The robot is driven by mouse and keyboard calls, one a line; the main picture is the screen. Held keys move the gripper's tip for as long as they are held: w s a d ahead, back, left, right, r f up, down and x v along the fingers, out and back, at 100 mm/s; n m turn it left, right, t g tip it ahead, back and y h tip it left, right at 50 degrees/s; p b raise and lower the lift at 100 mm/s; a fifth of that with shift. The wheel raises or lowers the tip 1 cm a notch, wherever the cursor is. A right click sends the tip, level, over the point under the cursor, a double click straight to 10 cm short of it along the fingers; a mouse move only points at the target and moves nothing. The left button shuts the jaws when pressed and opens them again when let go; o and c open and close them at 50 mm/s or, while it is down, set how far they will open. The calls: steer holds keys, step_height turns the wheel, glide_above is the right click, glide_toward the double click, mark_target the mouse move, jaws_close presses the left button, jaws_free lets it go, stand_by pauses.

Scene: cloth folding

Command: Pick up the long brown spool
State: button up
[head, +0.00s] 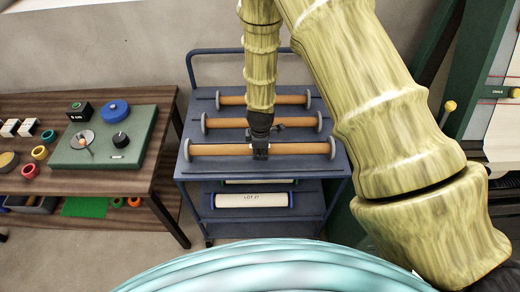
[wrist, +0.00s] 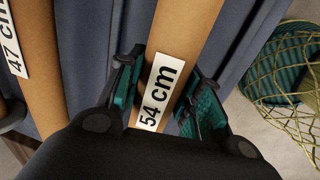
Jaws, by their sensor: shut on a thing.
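The longest brown spool (head: 215,150) in view, with grey end discs, lies across the front of the blue cart's top. In the wrist view, this spool (wrist: 185,30) carries a white label reading 54 cm. My gripper (head: 260,151) comes down on its middle. In the wrist view, my gripper (wrist: 166,75) has a teal-padded finger on each side of the spool and is shut on it around the label. I cannot tell whether the spool is clear of the cart. A middle spool (head: 293,122) and a rear spool (head: 287,100) lie behind it. A neighbouring spool (wrist: 38,65) is labelled 47 cm.
The blue cart (head: 188,168) has a rail at its back and a lower shelf with a white roll (head: 250,200). A brown table (head: 150,180) with a green panel (head: 90,155) stands to the left. A green machine (head: 475,100) stands to the right.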

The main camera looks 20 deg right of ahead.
steer(key=shift+r+b, duration=1.05)
steer(key=shift+r, duration=0.5)
steer(key=s+a+r+b, duration=0.1)
steer(key=s+a+b, duration=0.1)
steer(key=s, duration=0.5)
steer(key=s+a+r+b, duration=0.1)
steer(key=s+a+b, duration=0.1)
steer(key=s, duration=0.6)
steer(key=shift+s+b, duration=0.3)
steer(key=shift+b, duration=0.35)
